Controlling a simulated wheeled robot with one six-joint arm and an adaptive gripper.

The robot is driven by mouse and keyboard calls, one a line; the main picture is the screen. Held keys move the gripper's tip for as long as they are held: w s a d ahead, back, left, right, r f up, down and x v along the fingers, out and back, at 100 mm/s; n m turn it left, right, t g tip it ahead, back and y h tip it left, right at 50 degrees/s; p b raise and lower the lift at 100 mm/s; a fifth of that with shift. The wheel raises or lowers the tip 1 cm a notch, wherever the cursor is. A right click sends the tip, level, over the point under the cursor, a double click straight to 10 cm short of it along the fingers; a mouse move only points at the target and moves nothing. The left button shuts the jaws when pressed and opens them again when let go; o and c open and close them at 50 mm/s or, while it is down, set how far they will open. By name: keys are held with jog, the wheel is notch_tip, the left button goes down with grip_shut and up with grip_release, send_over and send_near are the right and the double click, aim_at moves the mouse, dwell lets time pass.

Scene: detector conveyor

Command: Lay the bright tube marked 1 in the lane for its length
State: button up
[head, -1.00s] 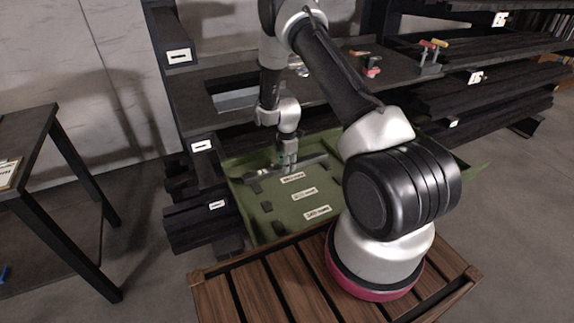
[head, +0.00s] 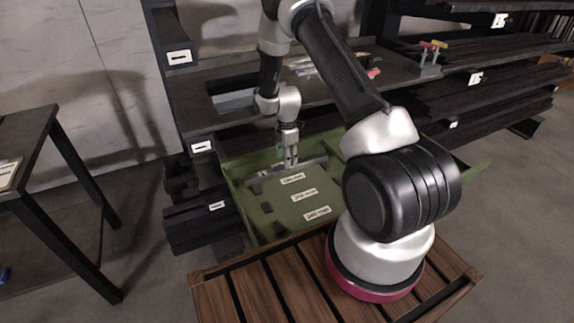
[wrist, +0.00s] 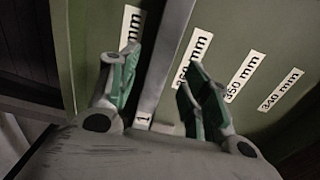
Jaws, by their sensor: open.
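The bright grey tube (head: 314,165) lies across the far part of the green tray (head: 232,166). In the wrist view the tube (wrist: 167,60) runs between the fingers of my gripper (wrist: 158,88), with a small white tag marked 1 at its near end. The fingers stand apart, with a gap on each side of the tube. My gripper (head: 289,161) is low over the tube in the head view. The tube lies between the 360 mm label (wrist: 198,55), partly hidden by a finger, and another label (wrist: 130,28) of which only "mm" reads.
The 350 mm label (wrist: 245,76) and 340 mm label (wrist: 280,89) lie farther right in the wrist view. Dark blocks (head: 267,208) stand along the tray's left side. A dark shelf rack (head: 200,85) stands behind, and a dark table (head: 30,130) at left.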

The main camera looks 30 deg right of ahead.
jog(key=s+r+m+t, duration=0.1)
jog(key=s+r+m, duration=0.2)
jog(key=r, duration=0.8)
jog(key=s+r+m, duration=0.2)
jog(key=s+r, duration=0.1)
jog(key=r, duration=0.8)
jog(key=s+r+m+t, duration=0.1)
jog(key=s+r+m, duration=0.25)
jog(key=r, duration=0.75)
jog(key=s+r+m+t, duration=0.1)
jog(key=s+r+m, duration=0.3)
jog(key=s, duration=0.8)
jog(key=s+a+r+m+t, duration=0.1)
jog(key=s+r+m, duration=0.4)
jog(key=s, duration=0.8)
jog(key=shift+a+r, duration=0.2)
jog(key=shift+r, duration=0.55)
jog(key=shift+m, duration=0.25)
